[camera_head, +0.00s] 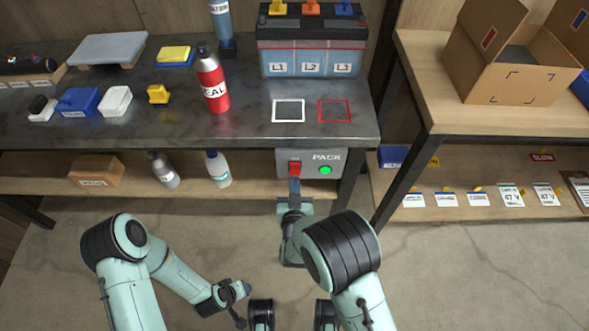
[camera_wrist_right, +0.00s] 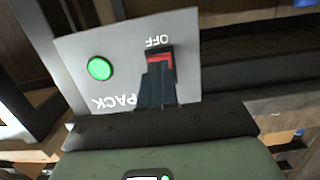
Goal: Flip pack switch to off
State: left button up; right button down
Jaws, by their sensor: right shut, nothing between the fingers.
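The grey pack switch panel (camera_head: 309,157) hangs under the front edge of the dark workbench, marked PACK. Its red switch (camera_head: 295,168) is at the left and a green lamp (camera_head: 325,170) glows at the right. My right gripper (camera_head: 295,183) is shut and empty, its fingertips at the lower part of the red switch. In the right wrist view the panel (camera_wrist_right: 75,52) appears upside down, with the OFF label beyond the red switch (camera_wrist_right: 160,57). The shut fingers (camera_wrist_right: 158,78) partly cover the switch; contact is hard to tell. My left gripper (camera_head: 240,290) is low, away from the bench.
The shelf below holds a cardboard box (camera_head: 96,171) and bottles. A table with an open carton (camera_head: 510,70) stands right.

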jog(key=shift+w+f+b, duration=0.1)
jog(key=shift+w+b, duration=0.2)
jog(key=shift+w, duration=0.65)
jog(key=shift+s, duration=0.1)
dwell(0.4)
jog(key=s+r+p, duration=0.1)
jog(key=s+p, duration=0.1)
jog(key=s, duration=0.4)
jog(key=shift+s, duration=0.4)
jog(key=shift+f, duration=0.1)
dwell(0.4)
